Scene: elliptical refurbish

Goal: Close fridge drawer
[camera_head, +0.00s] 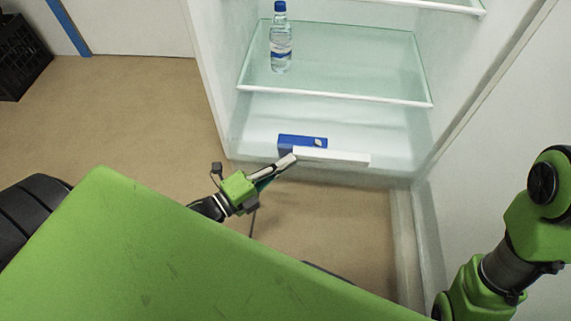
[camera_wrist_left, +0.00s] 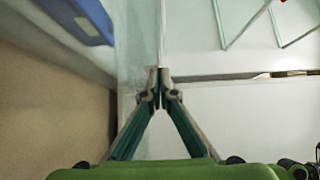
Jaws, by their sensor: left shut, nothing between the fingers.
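The open fridge (camera_head: 323,111) stands ahead in the head view. At its bottom, a clear drawer is hard to make out; a white bar (camera_head: 338,157) at the front looks like its handle or front edge. My left gripper (camera_head: 291,159) is shut and empty, with its tips at the left end of this bar. The left wrist view shows the closed fingertips (camera_wrist_left: 159,75) against a pale upright edge; I cannot tell whether they touch it. My right arm shows at the right edge, but its gripper is out of view.
A blue box (camera_head: 292,141) lies low in the fridge behind the bar, also at the upper left of the left wrist view (camera_wrist_left: 82,17). A water bottle (camera_head: 281,42) stands on the glass shelf (camera_head: 345,82) above. A black crate (camera_head: 20,55) is far left. Bare floor lies left.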

